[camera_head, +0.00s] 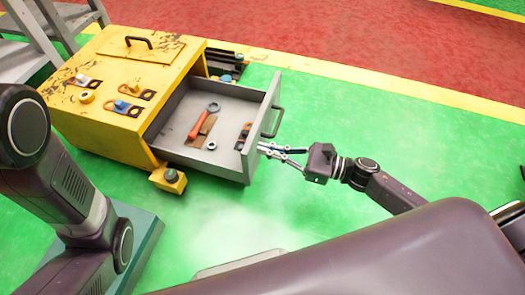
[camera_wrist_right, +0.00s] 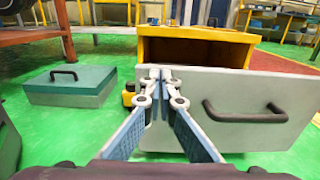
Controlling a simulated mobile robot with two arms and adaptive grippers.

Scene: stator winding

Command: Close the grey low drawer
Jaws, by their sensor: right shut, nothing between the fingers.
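The grey low drawer (camera_head: 222,97) is pulled out of the yellow cabinet (camera_head: 112,120) in the head view. It holds a red-handled tool (camera_head: 203,121), a metal ring and a few small items. Its front panel (camera_wrist_right: 285,130) with a dark bar handle (camera_wrist_right: 245,113) fills the right of the right wrist view. My right gripper (camera_head: 266,149) is shut and empty, its fingertips at the outer face of the front panel, to one side of the handle. In the wrist view its fingertips (camera_wrist_right: 161,72) overlap the panel's left part; I cannot tell whether they touch. My left gripper does not show.
A small yellow block (camera_head: 167,179) stands on the green floor beside the cabinet. A teal box with a handle (camera_wrist_right: 72,84) is on the floor at the left of the wrist view. Green floor (camera_head: 320,105) is clear to the right of the drawer.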

